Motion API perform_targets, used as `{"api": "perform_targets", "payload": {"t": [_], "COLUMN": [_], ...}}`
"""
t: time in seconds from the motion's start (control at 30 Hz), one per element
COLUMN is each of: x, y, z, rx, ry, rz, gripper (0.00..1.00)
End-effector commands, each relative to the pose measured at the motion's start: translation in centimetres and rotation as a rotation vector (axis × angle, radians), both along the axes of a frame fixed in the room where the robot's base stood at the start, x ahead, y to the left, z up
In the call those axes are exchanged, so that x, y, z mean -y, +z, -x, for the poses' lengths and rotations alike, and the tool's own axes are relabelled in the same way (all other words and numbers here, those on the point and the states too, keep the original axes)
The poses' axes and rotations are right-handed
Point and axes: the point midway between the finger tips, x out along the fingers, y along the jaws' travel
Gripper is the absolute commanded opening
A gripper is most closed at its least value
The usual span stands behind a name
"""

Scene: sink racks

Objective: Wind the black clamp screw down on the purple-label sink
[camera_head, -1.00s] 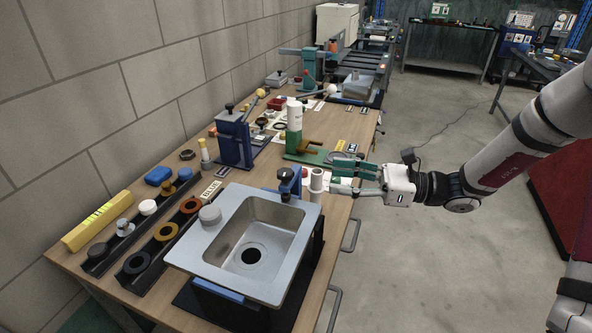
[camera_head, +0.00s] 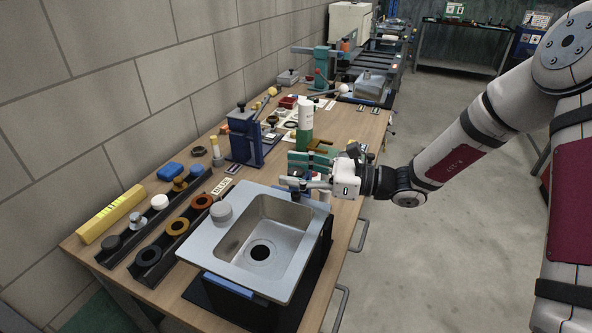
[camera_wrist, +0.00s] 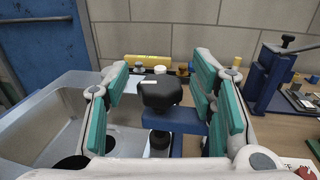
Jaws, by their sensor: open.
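The steel sink (camera_head: 210,250) lies on a dark stand at the front of the bench. It also shows at the left of the wrist view (camera_wrist: 52,118). I cannot make out a purple label. In the wrist view, the black clamp screw (camera_wrist: 160,92) stands upright on a blue clamp (camera_wrist: 186,122) at the sink's rim. My gripper (camera_head: 296,171) is open at the sink's back right corner. In the wrist view its teal-padded fingers (camera_wrist: 161,78) stand either side of the screw's knob, with gaps showing. In the head view the fingers largely cover the clamp.
A blue press (camera_head: 243,140) and a green-and-white bottle (camera_head: 305,125) stand behind the sink. Dark trays with rings (camera_head: 160,258) and a yellow level (camera_head: 110,214) lie to its left, along the block wall. The floor right of the bench is clear.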

Motion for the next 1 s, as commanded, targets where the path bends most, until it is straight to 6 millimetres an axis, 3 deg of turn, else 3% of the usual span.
{"api": "perform_targets", "payload": {"t": [0.07, 0.1, 0.3, 0.67, 1.0], "x": [0.01, 0.02, 0.04, -0.03, -0.09], "y": [0.00, 0.00, 0.00, 0.24, 0.66], "z": [0.00, 0.00, 0.02, 0.15, 0.48], "rx": [0.000, 0.000, 0.000, -0.001, -0.005], "ry": [0.000, 0.000, 0.000, -0.043, -0.265], "rz": [0.000, 0.000, 0.000, -0.003, -0.007], "gripper": [0.51, 0.46, 0.02, 0.02, 0.02]}}
